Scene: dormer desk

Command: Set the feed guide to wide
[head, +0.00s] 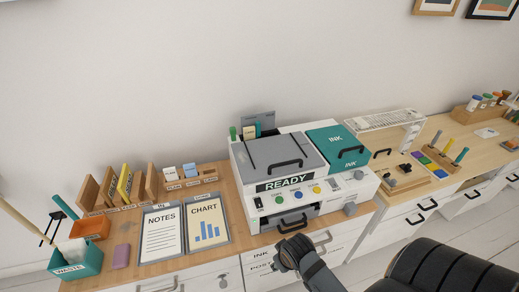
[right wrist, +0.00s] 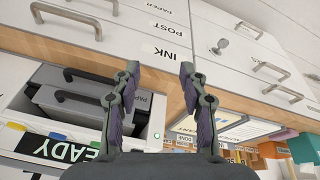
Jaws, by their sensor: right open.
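A white printer (head: 262,205) with a READY display (head: 286,182) stands on the desk. At its back left are a grey upright feed support (head: 258,122) and a small green upright piece (head: 233,133). I cannot tell which part is the feed guide; no wide mark is readable. The front tray (head: 292,222) has a dark handle, and the tray area (right wrist: 85,105) shows upside down in the right wrist view. My right gripper (right wrist: 158,78) is open and empty in front of the printer, above the drawer fronts. My left gripper is not in view.
A teal INK lid (head: 338,146) and a grey lid (head: 280,152) top the printer. A colour pad tray (head: 435,162) stands right. Handled drawers (head: 262,262) lie below.

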